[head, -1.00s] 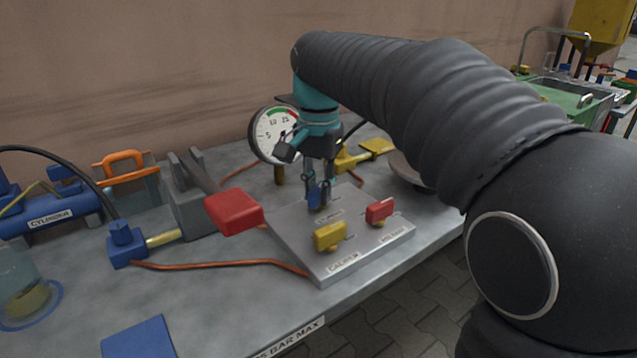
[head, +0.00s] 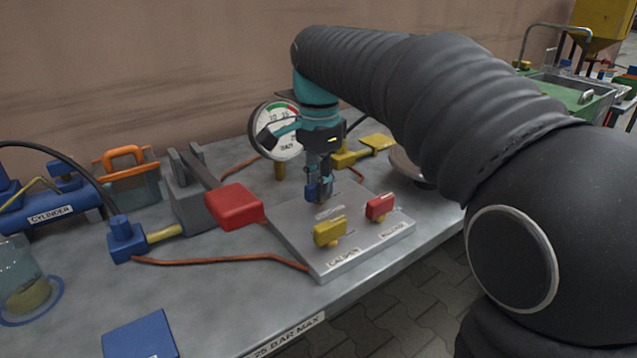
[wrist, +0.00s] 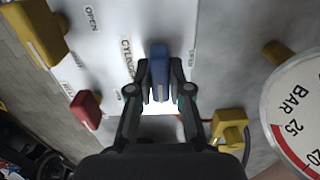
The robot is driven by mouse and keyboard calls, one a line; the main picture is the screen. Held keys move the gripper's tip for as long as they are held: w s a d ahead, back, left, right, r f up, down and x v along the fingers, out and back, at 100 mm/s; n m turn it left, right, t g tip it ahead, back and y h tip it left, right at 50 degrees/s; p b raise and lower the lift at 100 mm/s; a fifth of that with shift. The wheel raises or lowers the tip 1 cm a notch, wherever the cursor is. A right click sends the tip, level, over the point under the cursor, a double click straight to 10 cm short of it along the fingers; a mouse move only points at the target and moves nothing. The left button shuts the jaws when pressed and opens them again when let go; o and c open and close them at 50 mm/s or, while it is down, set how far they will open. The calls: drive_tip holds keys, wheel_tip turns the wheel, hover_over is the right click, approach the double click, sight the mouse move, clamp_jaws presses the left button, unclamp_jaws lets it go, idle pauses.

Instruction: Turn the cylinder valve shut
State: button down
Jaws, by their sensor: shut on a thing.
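The cylinder valve's blue handle (head: 312,192) stands at the back of a grey valve plate (head: 365,243). In the wrist view the blue handle (wrist: 159,62) lies between my two fingertips, near the printed word CYLINDER. My gripper (head: 319,190) points down from above and is shut on this handle; the wrist view shows its fingers (wrist: 160,92) on either side of it. The fingers partly hide the handle in the head view. A yellow handle (head: 329,232) and a red handle (head: 380,207) stand on the plate's front part.
A round pressure gauge (head: 276,130) stands close behind my gripper, partly covered by it. A pump lever with a red grip (head: 234,206) reaches toward the plate's left side. A yellow fitting (head: 352,157) sits behind the plate. The front bench is mostly clear.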

drive_tip(key=c, duration=1.1)
unclamp_jaws()
wheel_tip(320, 180, up, 12)
